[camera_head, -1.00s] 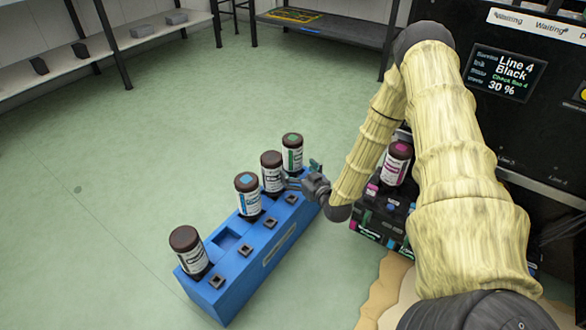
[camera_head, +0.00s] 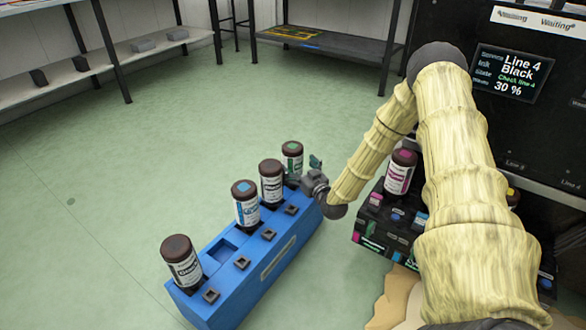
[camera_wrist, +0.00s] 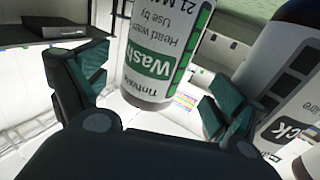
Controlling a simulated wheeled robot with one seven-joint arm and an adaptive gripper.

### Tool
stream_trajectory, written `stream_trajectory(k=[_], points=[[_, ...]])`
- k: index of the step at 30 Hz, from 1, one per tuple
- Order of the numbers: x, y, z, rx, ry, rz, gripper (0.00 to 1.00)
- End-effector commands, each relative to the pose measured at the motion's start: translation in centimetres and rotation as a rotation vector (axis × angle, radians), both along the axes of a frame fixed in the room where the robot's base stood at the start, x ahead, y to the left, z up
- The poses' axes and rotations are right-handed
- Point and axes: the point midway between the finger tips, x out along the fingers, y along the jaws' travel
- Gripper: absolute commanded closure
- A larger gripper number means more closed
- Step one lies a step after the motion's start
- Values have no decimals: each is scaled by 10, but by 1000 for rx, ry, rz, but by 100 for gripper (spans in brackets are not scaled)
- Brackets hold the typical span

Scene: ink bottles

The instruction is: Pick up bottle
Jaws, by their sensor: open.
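The bottle with the green-marked dark cap (camera_head: 292,158) stands at the far end of the blue rack (camera_head: 262,262). In the wrist view this white bottle, with a green "Wash" label (camera_wrist: 155,62), is upside down in the picture. My gripper (camera_head: 305,176) is open at that end of the rack. In the wrist view the dark green fingers of my gripper (camera_wrist: 152,92) lie on either side of the bottle, with gaps showing. Whether either finger touches it, I cannot tell.
A bottle whose label ends in "ck" (camera_wrist: 290,105) stands close beside the right finger. Open floor lies left.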

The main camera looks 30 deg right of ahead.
Motion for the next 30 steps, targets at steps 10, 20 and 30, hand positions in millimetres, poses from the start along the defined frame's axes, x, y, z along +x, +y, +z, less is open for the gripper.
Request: stream_trajectory(k=[10, 20, 30], points=[[33, -9, -3, -1, -3, 0, 4], [49, -9, 0, 0, -1, 0, 4], [49, -9, 0, 0, 0, 0, 41]])
